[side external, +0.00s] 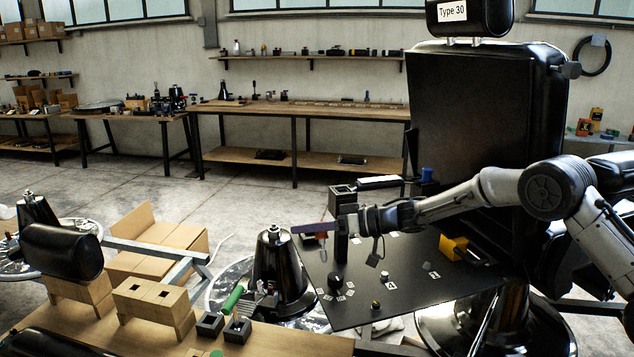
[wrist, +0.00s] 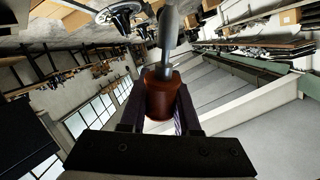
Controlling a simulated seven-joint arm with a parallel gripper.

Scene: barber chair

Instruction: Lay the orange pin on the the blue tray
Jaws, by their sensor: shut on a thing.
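The orange pin (wrist: 162,98) shows in the wrist view as a red-orange body with a grey metal shaft. My gripper (wrist: 160,108) is shut on its orange body, one finger on each side. In the side view my gripper (side external: 318,228) is at the left end of the arm, above the far left edge of a black panel. A small reddish part of the pin (side external: 321,236) shows just under the fingers; the rest is hard to make out there. I cannot make out a blue tray in either view.
The black panel (side external: 375,307) bears small parts, white labels and a yellow block (side external: 453,247). A dark post (side external: 341,235) stands close beside my gripper. A wooden bench (side external: 285,343) with black blocks (side external: 210,324) and a green-handled piece (side external: 233,298) is at lower left. The barber chair (side external: 480,120) rises behind.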

